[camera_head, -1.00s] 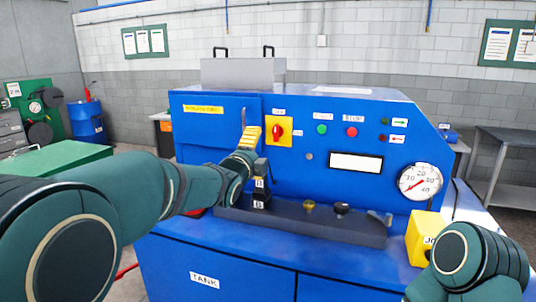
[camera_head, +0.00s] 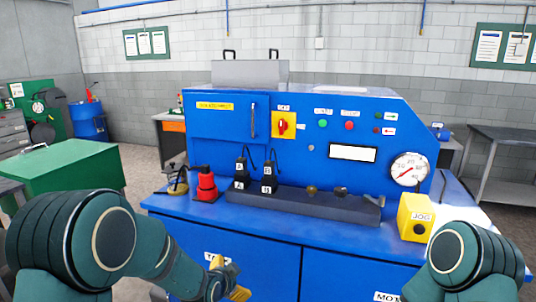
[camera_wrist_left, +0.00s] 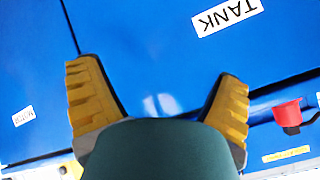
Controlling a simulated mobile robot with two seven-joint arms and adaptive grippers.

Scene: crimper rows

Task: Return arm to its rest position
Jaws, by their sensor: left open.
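My left arm reaches in from the lower left of the head view, folded low in front of the blue machine (camera_head: 260,220). My left gripper (camera_head: 228,283) hangs at the bottom of the head view, in front of the cabinet doors below the ledge. In the left wrist view my left gripper (camera_wrist_left: 158,98) has its yellow fingers spread wide with nothing between them, facing the blue panel with the TANK label (camera_wrist_left: 228,15). My right arm (camera_head: 465,262) shows at the lower right, its gripper out of the picture.
On the machine's ledge stand a red-topped device (camera_head: 206,186), two black plugs marked A (camera_head: 241,178) and B (camera_head: 268,180), a dark rail (camera_head: 300,205) and a yellow JOG box (camera_head: 416,216). A green cabinet (camera_head: 65,172) stands at the left. A grey table (camera_head: 505,150) stands at the right.

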